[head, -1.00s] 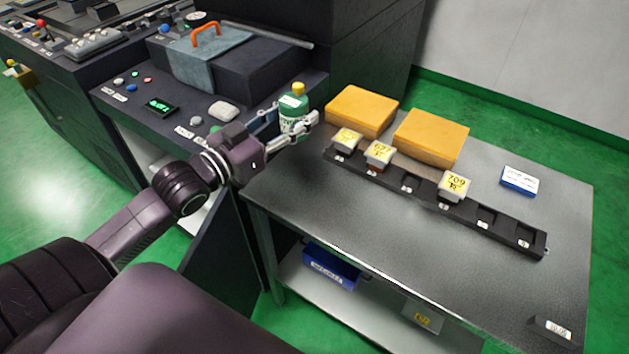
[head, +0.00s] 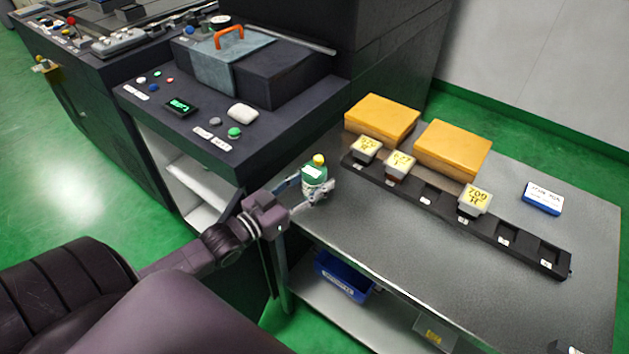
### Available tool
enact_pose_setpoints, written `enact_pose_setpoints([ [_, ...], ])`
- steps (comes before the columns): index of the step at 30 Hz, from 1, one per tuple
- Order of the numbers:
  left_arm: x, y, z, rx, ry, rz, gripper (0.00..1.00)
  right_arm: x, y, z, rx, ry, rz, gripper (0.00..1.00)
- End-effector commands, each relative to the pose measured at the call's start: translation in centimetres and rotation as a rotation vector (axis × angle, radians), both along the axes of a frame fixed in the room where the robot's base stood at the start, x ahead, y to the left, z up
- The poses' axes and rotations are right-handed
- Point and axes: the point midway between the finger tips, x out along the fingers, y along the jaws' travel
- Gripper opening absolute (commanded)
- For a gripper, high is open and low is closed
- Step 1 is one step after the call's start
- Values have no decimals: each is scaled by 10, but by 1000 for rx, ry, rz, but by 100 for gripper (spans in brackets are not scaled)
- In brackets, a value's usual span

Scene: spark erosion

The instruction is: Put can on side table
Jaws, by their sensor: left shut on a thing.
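The can is a green container with a yellow cap and a pale label (head: 314,174). My left gripper (head: 315,190) is shut on it and holds it upright. The side table (head: 400,234) is a grey metal table on the right. The can shows at the table's left end, near the corner; I cannot tell whether its base touches the top. My right gripper is not in view.
A black rack (head: 455,215) with several slots and three labelled blocks crosses the table. Two orange blocks (head: 383,119) lie behind it, and a blue-white box (head: 543,198) at right. The table's front part is clear. A dark machine panel (head: 220,110) stands at left.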

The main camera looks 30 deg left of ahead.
Motion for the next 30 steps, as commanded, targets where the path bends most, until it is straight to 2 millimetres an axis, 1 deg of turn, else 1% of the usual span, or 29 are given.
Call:
enact_pose_setpoints([
  [6,0,0,2,0,-4,-1,8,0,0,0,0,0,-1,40],
  [10,0,0,-2,-1,-4,-1,8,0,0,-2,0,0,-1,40],
  [11,0,0,-2,0,-1,-1,42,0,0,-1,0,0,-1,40],
  [15,0,0,-2,0,-1,-1,57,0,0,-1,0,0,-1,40],
  [22,0,0,-2,0,-1,-1,57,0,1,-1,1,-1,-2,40],
  [25,0,0,1,0,-1,-1,57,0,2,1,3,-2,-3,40],
  [30,-15,3,-1,-1,2,-1,57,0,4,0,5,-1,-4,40],
])
